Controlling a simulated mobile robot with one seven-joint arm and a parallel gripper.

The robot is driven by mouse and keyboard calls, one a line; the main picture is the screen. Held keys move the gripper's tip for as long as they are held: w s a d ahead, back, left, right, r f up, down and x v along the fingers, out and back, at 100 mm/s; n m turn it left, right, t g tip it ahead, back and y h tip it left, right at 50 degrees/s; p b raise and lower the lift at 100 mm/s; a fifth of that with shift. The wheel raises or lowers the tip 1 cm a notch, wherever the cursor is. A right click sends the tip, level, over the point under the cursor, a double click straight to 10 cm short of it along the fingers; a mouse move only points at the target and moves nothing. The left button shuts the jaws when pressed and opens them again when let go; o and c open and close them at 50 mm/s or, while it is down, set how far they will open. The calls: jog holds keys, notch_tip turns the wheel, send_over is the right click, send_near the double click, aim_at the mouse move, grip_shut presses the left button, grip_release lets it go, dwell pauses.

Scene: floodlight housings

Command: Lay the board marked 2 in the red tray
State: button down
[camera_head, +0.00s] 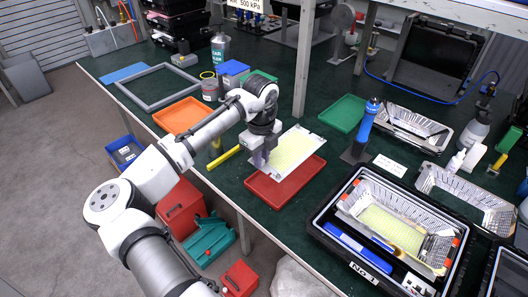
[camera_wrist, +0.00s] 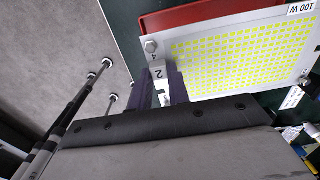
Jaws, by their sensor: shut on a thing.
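The board (camera_head: 293,151), white with a grid of yellow LEDs, is held above the red tray (camera_head: 288,191) in the head view. In the wrist view the board (camera_wrist: 245,55) shows a "2" label by the jaws and a "100 W" label at its far corner. My gripper (camera_head: 262,157) is shut on the board's left edge; its dark fingers also show in the wrist view (camera_wrist: 165,88). The board covers much of the tray's back part. The red tray's rim (camera_wrist: 205,12) shows behind the board in the wrist view.
An orange tray (camera_head: 182,117) and a green tray (camera_head: 343,113) lie on the bench. A black case marked NO 1 (camera_head: 345,254) holding a housing stands right of the red tray. A blue-topped tool (camera_head: 366,125) stands upright behind. A yellow bar (camera_head: 224,157) lies left.

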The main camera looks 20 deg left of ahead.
aim_at(262, 190)
jog(key=shift+r+p, duration=0.15)
jog(key=shift+p, duration=0.25)
jog(key=shift+f+b, duration=2.75)
jog(key=shift+f, duration=2.55)
jog(key=shift+f, duration=0.25)
jog(key=c, duration=1.3)
grip_release()
jog(key=shift+o, duration=0.2)
